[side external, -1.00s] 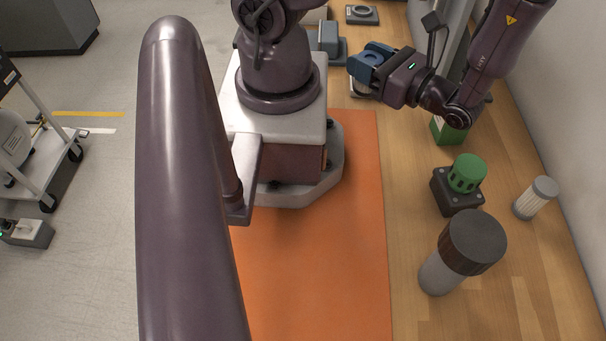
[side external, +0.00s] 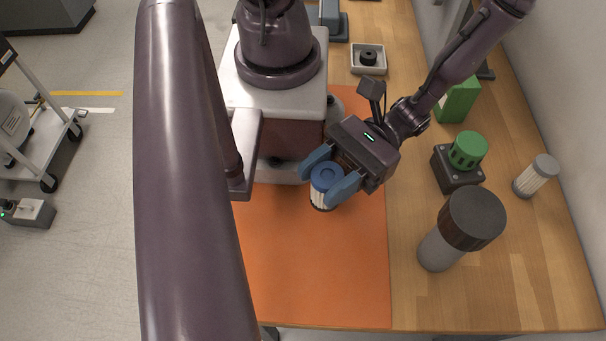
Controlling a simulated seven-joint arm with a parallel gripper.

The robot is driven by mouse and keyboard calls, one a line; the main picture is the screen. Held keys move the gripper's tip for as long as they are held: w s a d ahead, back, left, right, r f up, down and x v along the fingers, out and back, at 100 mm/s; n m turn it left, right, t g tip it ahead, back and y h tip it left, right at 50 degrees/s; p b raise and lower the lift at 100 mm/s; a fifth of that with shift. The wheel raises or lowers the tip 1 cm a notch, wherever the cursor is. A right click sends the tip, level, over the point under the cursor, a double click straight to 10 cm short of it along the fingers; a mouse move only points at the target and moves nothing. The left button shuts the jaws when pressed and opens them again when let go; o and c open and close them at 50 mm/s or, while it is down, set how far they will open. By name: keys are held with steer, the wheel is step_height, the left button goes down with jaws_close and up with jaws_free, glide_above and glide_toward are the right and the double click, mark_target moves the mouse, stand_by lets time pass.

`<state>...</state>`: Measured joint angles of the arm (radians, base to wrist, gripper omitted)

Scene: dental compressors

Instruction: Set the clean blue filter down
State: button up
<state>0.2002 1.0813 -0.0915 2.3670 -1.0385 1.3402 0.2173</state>
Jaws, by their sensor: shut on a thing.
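The clean blue filter (side external: 324,188) has a blue cap and a pale pleated body with a dark lower rim. My gripper (side external: 331,180) is shut on it, with one blue finger on each side of the cap. The filter is over the orange mat (side external: 320,270), cap up and slightly tilted. I cannot tell whether its bottom touches the mat.
To the right stand a green-capped dark housing (side external: 460,163), a grey-capped filter (side external: 536,176), a brown-lidded grey canister (side external: 462,228) and a green box (side external: 457,100). A light square tray (side external: 368,59) with a dark round part is at the back. The mat's front is clear.

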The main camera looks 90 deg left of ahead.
mark_target(316, 199)
steer(key=shift+s+d+r+h, duration=0.1)
steer(key=shift+s+d+h, duration=0.2)
steer(key=shift+d, duration=0.1)
step_height(316, 199, down, 3)
steer(key=shift+s+d+f, duration=0.1)
steer(key=shift+d+f, duration=0.05)
steer(key=shift+f, duration=2.25)
steer(key=o, duration=0.9)
steer(key=shift+f, duration=0.1)
steer(key=shift+o, duration=0.5)
steer(key=v, duration=1.2)
steer(key=shift+r, duration=0.35)
